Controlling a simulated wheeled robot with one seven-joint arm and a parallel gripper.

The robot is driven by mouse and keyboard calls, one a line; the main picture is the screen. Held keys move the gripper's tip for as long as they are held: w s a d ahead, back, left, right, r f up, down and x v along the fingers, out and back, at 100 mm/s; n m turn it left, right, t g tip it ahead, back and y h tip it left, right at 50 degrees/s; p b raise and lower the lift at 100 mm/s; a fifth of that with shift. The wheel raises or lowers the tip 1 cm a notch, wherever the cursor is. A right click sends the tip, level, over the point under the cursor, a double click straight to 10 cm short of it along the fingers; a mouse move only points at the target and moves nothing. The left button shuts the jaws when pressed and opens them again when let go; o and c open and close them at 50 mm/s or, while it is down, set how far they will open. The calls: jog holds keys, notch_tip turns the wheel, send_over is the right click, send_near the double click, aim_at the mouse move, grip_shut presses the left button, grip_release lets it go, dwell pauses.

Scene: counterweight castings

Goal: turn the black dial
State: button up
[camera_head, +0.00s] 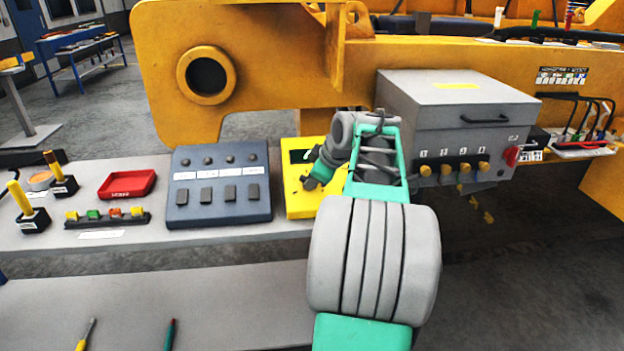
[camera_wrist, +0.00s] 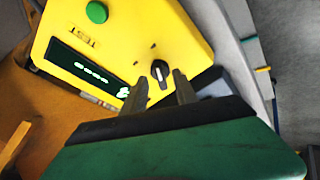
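The black dial (camera_wrist: 158,73) is a small round knob with a pale pointer line, on the face of a yellow tester box (camera_wrist: 185,38). In the wrist view my gripper (camera_wrist: 161,77) has its two dark fingers apart, one on each side of the dial. I cannot tell whether either finger touches it. In the head view the yellow tester box (camera_head: 300,204) stands on the grey bench, with my gripper (camera_head: 312,184) over its right part. My arm and gripper hide the dial there.
The box also has a green button (camera_wrist: 97,12) and a lit display (camera_wrist: 92,66). A dark blue panel (camera_head: 219,208) with buttons stands just left of the box. A grey control cabinet (camera_head: 425,110) stands to the right. A red tray (camera_head: 127,184) lies farther left.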

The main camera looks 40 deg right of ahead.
jog(key=d+v, duration=0.1)
jog(key=v, duration=0.5)
jog(key=shift+a, duration=0.5)
